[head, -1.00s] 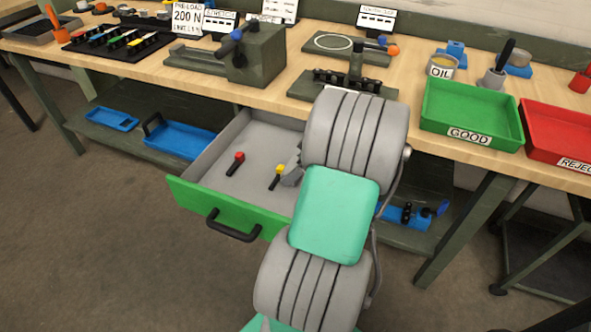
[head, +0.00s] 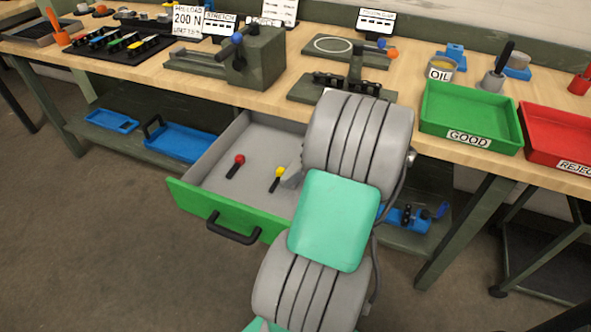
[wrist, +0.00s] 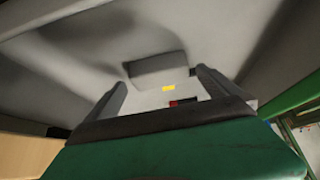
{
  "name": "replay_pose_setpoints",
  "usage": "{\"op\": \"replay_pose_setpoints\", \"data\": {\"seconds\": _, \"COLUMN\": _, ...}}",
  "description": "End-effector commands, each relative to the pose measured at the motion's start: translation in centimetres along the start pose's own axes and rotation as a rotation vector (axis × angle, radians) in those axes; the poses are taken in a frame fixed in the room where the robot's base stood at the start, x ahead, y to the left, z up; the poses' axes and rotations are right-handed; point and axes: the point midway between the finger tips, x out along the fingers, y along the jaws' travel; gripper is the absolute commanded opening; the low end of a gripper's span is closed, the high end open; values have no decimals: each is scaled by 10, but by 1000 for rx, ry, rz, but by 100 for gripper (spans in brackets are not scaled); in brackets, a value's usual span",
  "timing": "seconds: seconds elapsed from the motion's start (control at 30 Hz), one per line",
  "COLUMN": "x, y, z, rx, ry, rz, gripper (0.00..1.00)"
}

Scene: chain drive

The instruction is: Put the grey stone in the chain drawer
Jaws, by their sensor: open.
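The chain drawer (head: 208,176) is pulled out below the bench, with a green front and a grey inside. A grey block that looks like the grey stone (wrist: 157,68) lies on the drawer floor in the wrist view, just beyond the fingertips. My gripper (wrist: 160,80) is open, its two dark fingers spread apart, with nothing clearly held between them. In the head view my arm hides the gripper and the stone at the drawer's right side.
A red-ended pin (head: 236,166) and a yellow-ended pin (head: 278,179) lie in the drawer; their colours also show past the fingers in the wrist view. The drawer's walls rise close around my gripper. The green GOOD tray (head: 470,118) and red REJECT tray (head: 560,137) stand on the bench.

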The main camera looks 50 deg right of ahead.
Motion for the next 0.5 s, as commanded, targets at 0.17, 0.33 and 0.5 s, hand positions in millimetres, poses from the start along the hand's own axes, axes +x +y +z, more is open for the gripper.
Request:
{"op": "replay_pose_setpoints", "data": {"seconds": 0.17, "x": -51, "y": 1, "z": -1, "rx": 1, "ry": -1, "rz": 4, "gripper": 100}}
{"op": "replay_pose_setpoints", "data": {"seconds": 0.33, "x": -86, "y": 0, "z": -1, "rx": 1, "ry": 0, "rz": 2, "gripper": 100}}
{"op": "replay_pose_setpoints", "data": {"seconds": 0.5, "x": -99, "y": 0, "z": 0, "rx": 0, "ry": 0, "rz": 0, "gripper": 100}}
